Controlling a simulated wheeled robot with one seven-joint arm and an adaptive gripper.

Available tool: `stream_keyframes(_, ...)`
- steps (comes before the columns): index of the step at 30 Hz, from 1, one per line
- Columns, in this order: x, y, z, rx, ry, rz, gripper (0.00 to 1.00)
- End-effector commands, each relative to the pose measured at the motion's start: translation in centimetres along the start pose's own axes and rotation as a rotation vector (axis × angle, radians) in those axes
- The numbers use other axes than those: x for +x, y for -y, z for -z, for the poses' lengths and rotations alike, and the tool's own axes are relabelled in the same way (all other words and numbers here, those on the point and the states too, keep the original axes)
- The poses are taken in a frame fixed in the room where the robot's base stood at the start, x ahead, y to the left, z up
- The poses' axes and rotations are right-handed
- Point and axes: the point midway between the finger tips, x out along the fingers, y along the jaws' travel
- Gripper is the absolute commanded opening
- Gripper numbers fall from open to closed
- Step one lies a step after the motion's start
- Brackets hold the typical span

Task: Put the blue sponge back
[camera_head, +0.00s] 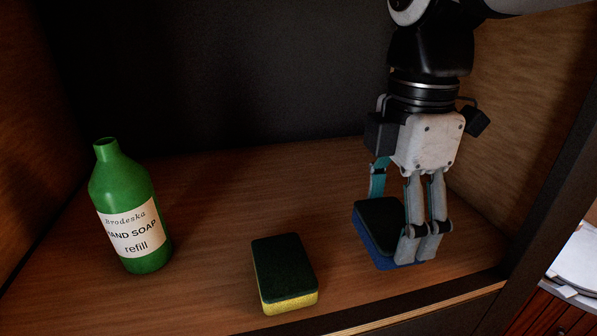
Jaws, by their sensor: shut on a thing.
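The blue sponge (367,238) has a dark green top and a blue body. It is at the right side of the wooden shelf floor, near the front edge. My gripper (397,229) comes down from above and is shut on the blue sponge, with fingers at its left and right sides. The fingers on the right hide part of the sponge. It sits at or very close to the shelf floor; I cannot tell whether it touches.
A yellow sponge (287,280) with a dark green top lies at the front middle. A green hand soap bottle (131,212) stands upright at the left. The shelf floor (215,215) between them is clear. A raised front edge (430,303) and side walls bound the compartment.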

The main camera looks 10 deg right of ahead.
Motion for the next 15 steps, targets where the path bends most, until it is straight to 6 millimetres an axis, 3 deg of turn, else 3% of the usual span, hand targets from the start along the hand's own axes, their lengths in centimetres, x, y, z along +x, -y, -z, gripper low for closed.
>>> stream_keyframes(4,0.3,-1.5,0.7,-0.001,0.001,0.003,0.43)
stream_keyframes(7,2.2,-1.4,0.6,0.001,0.000,0.004,0.43)
stream_keyframes(15,3.3,-1.4,0.6,0.000,0.000,0.000,0.43)
